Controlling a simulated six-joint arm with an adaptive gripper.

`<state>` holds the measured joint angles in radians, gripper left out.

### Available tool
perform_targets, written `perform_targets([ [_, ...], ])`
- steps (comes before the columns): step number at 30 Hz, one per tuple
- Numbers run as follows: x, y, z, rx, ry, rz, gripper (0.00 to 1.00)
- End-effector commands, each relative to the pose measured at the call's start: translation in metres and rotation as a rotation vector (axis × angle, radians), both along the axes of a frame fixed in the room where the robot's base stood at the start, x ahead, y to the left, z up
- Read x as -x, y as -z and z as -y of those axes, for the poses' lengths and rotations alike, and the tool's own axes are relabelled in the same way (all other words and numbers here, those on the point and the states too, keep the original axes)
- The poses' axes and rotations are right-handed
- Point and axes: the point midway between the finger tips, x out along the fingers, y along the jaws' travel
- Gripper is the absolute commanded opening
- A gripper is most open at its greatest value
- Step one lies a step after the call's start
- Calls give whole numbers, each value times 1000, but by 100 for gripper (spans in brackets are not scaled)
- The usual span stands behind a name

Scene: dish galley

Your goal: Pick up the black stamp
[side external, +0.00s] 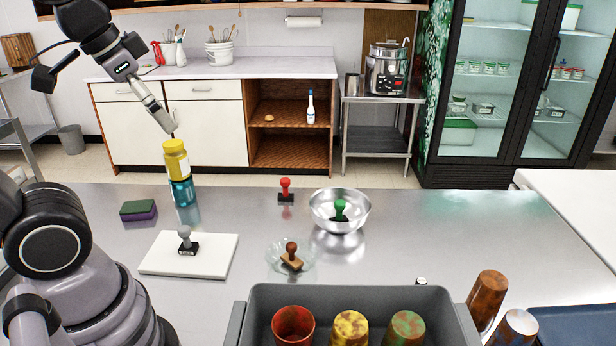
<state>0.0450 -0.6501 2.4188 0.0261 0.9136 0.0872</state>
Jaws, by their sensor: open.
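No wholly black stamp stands out in the side external view. A stamp with a grey handle and dark base (187,242) stands upright on a white board (215,262) at the left of the steel table. A stamp with a red handle and black base (286,191) stands on the table near the middle. A green stamp (340,210) is inside a metal bowl (360,222). A brown stamp (291,257) sits on a clear glass dish (275,250). My gripper (172,128) is open and empty, high at the left, above and apart from all the stamps.
A yellow jar (177,158) sits on a blue-green jar (183,191) below my gripper. A green and purple sponge (138,210) lies left. A grey bin (262,300) with several cups stands at the front, more cups (487,297) beside it. The table right of the bowl is clear.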

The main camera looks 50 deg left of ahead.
Motion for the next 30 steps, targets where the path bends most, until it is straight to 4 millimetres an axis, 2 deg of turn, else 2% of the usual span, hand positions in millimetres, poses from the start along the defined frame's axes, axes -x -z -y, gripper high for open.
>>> perform_targets([
  [2, 14, 7, -3, 37, -75, 21, 100],
  [6, 24, 13, -4, 68, -129, 32, 83],
  [12, 24, 13, -4, 69, -131, 32, 57],
  [13, 24, 13, -4, 68, -130, 32, 59],
  [14, 24, 13, -4, 68, -130, 32, 57],
  [22, 22, 12, -4, 67, -127, 31, 57],
  [26, 5, 7, 0, 66, -110, 17, 57],
  [29, -30, 1, 8, 65, -79, -6, 57],
  [30, -48, 0, 13, 63, -62, -16, 57],
])
